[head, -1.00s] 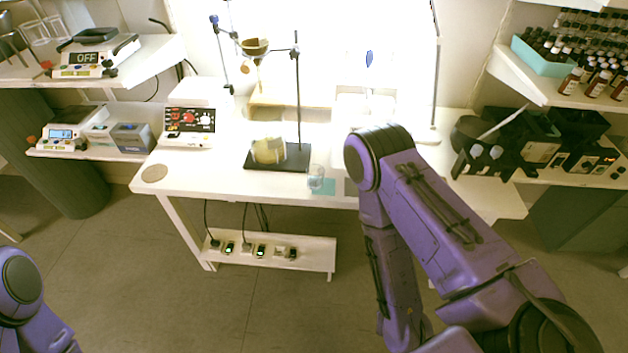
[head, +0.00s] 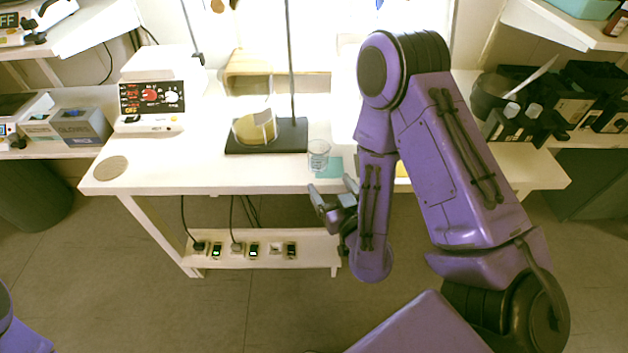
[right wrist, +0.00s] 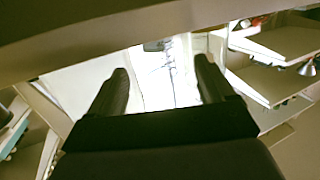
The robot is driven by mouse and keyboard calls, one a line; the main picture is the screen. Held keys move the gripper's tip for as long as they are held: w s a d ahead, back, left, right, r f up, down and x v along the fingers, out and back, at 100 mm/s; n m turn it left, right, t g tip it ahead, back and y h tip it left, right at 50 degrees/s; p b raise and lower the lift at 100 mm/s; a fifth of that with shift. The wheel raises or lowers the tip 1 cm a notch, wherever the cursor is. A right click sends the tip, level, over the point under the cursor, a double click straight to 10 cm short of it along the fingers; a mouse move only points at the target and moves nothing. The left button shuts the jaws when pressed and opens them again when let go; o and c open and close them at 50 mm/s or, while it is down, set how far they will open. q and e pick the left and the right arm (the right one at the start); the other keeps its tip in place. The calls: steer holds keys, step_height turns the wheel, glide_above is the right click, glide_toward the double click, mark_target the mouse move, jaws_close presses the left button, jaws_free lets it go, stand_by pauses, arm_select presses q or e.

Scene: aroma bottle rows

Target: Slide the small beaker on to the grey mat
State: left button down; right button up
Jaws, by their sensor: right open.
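The small clear beaker (head: 318,155) stands upright near the front edge of the white table, at the left back part of a teal mat (head: 333,171). No grey mat shows clearly now; my right arm covers the table just right of the teal mat. My right gripper (head: 332,188) is open and empty, just in front of the table edge, below and apart from the beaker. In the right wrist view its two fingers (right wrist: 162,82) are spread with nothing between them. My left gripper is out of view.
A dark stand base (head: 292,137) with a larger beaker (head: 255,127) is behind left of the small beaker. A control box (head: 152,98) and a round disc (head: 111,168) are at the table's left. The front left tabletop (head: 200,172) is clear.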

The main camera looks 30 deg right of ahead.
mark_target(315, 150)
steer(key=shift+w+d+r+t, duration=0.2)
steer(key=shift+w+t, duration=0.2)
steer(key=shift+w, duration=0.35)
steer(key=shift+w+r, duration=0.2)
steer(key=shift+r, duration=0.05)
steer(key=shift+s+r+h, duration=0.25)
steer(key=shift+s+h, duration=0.1)
steer(key=shift+h, duration=0.05)
steer(key=shift+w+d+f, duration=0.15)
steer(key=shift+w, duration=0.1)
steer(key=shift+b+x, duration=1.15)
steer(key=shift+b, duration=0.1)
steer(key=shift+w+d+r+p, duration=0.15)
steer(key=shift+w+r+p, duration=0.1)
steer(key=shift+w+p, duration=0.55)
steer(key=x, duration=0.5)
steer(key=shift+w+f+p, duration=0.15)
steer(key=shift+p, duration=0.25)
steer(key=shift+w+d, duration=0.1)
steer(key=shift+w, duration=0.3)
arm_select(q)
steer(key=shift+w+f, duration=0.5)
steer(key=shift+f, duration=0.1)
